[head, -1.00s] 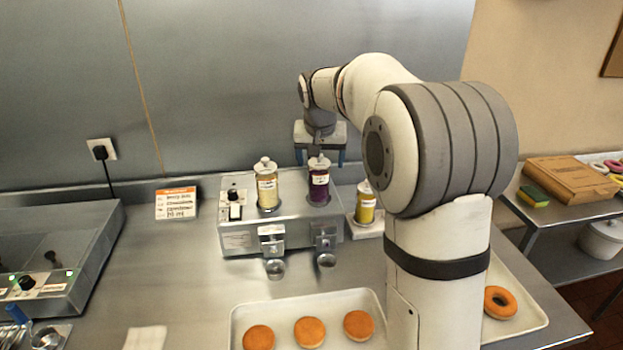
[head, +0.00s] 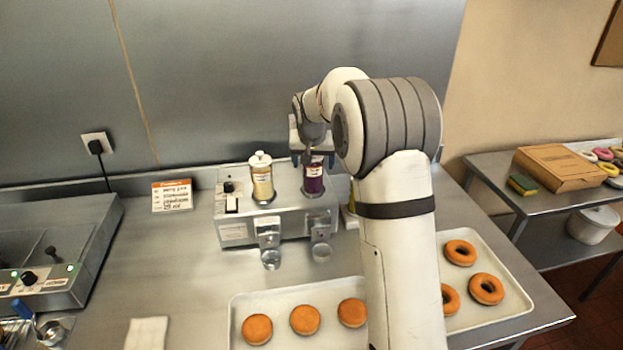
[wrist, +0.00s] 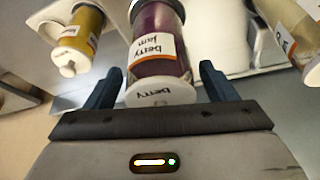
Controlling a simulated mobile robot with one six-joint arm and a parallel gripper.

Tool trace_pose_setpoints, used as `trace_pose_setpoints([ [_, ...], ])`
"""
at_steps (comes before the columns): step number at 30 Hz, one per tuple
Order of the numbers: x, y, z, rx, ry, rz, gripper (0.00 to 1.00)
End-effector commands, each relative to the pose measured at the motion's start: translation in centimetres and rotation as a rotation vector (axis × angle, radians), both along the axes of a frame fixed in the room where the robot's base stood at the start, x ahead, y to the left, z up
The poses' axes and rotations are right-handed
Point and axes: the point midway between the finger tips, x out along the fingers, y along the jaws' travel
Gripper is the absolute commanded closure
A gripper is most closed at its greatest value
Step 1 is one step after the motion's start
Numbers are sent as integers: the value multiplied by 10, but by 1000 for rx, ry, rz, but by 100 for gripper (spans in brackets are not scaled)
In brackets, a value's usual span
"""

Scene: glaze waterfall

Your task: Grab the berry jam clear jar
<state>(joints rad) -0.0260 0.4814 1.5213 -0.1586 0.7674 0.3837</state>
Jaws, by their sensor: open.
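The berry jam clear jar (head: 313,181) holds dark purple jam and stands upright in the right socket of the steel dispenser (head: 285,222). In the wrist view the jar (wrist: 158,48) shows a white label reading "berry jam" and a white lid marked "berry". My gripper (head: 314,157) is at the top of the jar in the head view. In the wrist view my gripper (wrist: 160,82) is open, with one dark blue finger on each side of the jar's lid end. I cannot tell whether either finger touches the jar.
A jar of pale yellow filling (head: 262,180) stands in the left socket. A yellow jar (wrist: 82,30) stands on the other side, mostly hidden by my arm in the head view. Trays of doughnuts (head: 300,291) lie in front. The steel wall is close behind.

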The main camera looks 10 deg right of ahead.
Motion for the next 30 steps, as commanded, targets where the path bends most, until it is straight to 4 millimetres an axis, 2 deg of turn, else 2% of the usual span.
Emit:
trace_pose_setpoints([
  [2,0,0,0,0,0,0,22],
  [5,0,0,0,0,0,1,29],
  [30,0,2,0,0,0,2,98],
])
